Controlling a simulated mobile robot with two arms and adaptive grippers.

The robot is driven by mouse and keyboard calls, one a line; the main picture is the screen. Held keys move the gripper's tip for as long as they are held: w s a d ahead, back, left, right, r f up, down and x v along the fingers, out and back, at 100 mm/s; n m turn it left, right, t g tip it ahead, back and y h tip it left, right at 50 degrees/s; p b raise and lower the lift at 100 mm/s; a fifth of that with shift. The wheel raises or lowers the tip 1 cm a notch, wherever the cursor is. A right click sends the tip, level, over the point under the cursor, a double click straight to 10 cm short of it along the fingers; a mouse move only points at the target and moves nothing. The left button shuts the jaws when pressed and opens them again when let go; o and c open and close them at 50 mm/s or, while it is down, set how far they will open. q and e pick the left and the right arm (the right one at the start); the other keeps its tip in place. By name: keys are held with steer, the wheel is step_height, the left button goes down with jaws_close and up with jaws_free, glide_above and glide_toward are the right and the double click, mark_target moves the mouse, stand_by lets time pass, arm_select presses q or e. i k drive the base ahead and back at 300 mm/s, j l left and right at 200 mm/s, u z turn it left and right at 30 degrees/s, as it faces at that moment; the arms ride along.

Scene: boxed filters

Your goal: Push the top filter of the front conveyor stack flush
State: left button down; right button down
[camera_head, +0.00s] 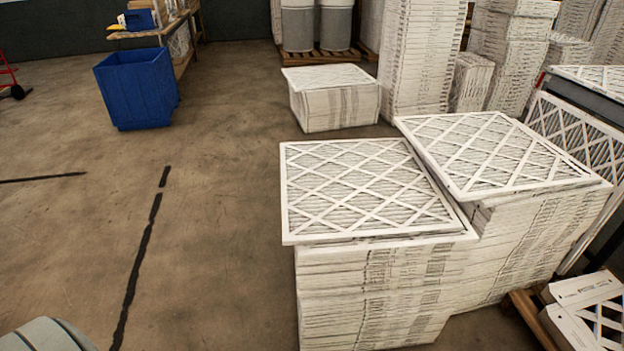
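Two tall stacks of white lattice-faced filters stand close together at the right of the head view. The top filter of the nearer, left stack (360,190) lies flat and a little askew, its left edge overhanging the stack (370,295) below. The top filter of the right stack (495,153) is also askew and overhangs its stack (530,240) toward the left. I cannot tell for certain which stack is the front conveyor stack. Neither of my grippers shows in the view.
A lower filter stack (333,104) stands behind. A blue bin (137,88) and a table (160,33) are at the upper left. Loose filters (590,315) lie at the lower right, and one filter (580,140) leans at the right edge. The floor (215,210) at left is clear.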

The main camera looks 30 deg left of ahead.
mark_target(333, 191)
steer(key=u, duration=0.6)
steer(key=i+j, duration=0.15)
steer(key=j, duration=0.25)
steer(key=i+j, duration=0.1)
steer(key=j, duration=0.35)
steer(key=i+j, duration=0.15)
steer(key=j, duration=0.25)
steer(key=i+j, duration=0.1)
steer(key=j, duration=0.3)
steer(key=i+j, duration=0.15)
steer(key=j, duration=0.3)
steer(key=i+j, duration=0.15)
steer(key=j, duration=0.25)
steer(key=z, duration=0.05)
